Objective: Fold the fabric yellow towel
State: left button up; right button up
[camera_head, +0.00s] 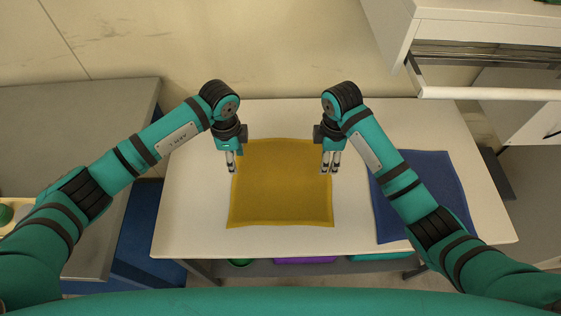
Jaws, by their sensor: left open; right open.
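The yellow towel (281,190) lies flat and spread out on the white table (190,225), roughly square. My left gripper (231,168) is open over the towel's upper left edge. My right gripper (330,168) is open over its upper right edge. Both grippers point down and hold nothing. I cannot tell whether the fingertips touch the cloth. The grippers hide small parts of the towel's upper left and right sides.
A blue cloth (445,185) lies on the table at the right, partly under my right arm in the picture. A grey counter (60,130) stands at the left. A white cabinet with a drawer (490,80) is at the upper right. Coloured items show below the table's front edge.

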aim_at(238, 180)
pick_arm(q)
jog(key=shift+s+f, duration=0.15)
jog(key=shift+f, duration=0.25)
pick_arm(e)
jog(key=shift+s+f, duration=0.2)
jog(key=shift+f, duration=0.15)
pick_arm(q)
jog(key=shift+s+f, duration=0.25)
jog(key=shift+f, duration=0.25)
jog(key=shift+s+f, duration=0.2)
jog(key=shift+f, duration=0.3)
pick_arm(e)
jog(key=shift+s+f, duration=0.2)
jog(key=shift+f, duration=0.35)
jog(key=shift+s+f, duration=0.2)
jog(key=shift+f, duration=0.3)
pick_arm(q)
jog(key=f, duration=0.4)
jog(key=shift+w+f, duration=0.2)
jog(key=shift+w, duration=0.1)
pick_arm(e)
jog(key=f, duration=0.4)
jog(key=shift+w+f, duration=0.15)
jog(key=shift+w, duration=0.15)
pick_arm(q)
jog(key=shift+s+f, duration=0.1)
jog(key=shift+s, duration=0.05)
pick_arm(e)
jog(key=shift+s+f, duration=0.15)
